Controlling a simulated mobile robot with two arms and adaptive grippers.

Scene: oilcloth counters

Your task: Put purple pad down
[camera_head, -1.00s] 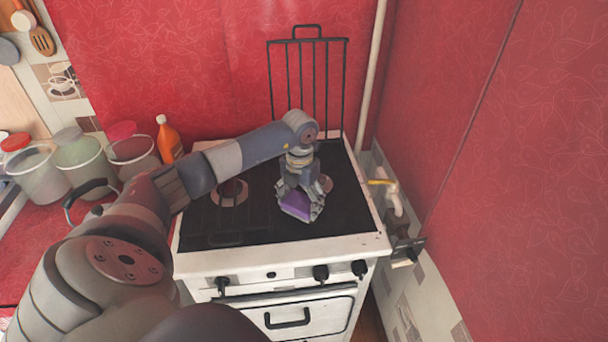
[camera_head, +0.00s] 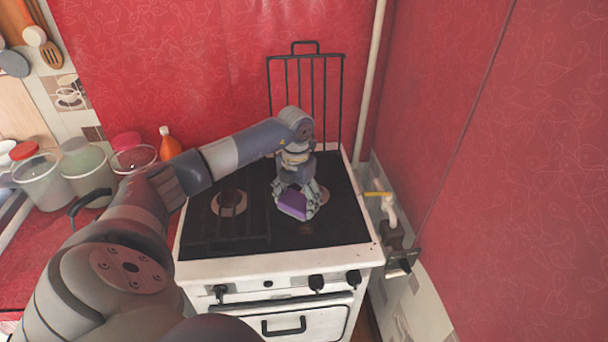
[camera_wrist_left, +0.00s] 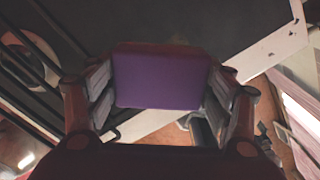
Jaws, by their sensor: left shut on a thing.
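The purple pad (camera_head: 293,205) is held over the dark top of the stove (camera_head: 340,215), right of the middle. My left gripper (camera_head: 299,200) is shut on it, with a finger on each side. In the left wrist view the purple pad (camera_wrist_left: 160,80) fills the space between the fingers of my left gripper (camera_wrist_left: 160,95). The stove's dark top and white front edge show beyond and below it. I cannot tell whether the pad touches the stove top. My right gripper is not in view.
A black rack (camera_head: 308,95) stands upright at the stove's back. Several lidded containers and an orange bottle (camera_head: 169,144) stand on the red counter at left. A pipe with a yellow-handled tap (camera_head: 380,195) is at right. The front of the stove top is clear.

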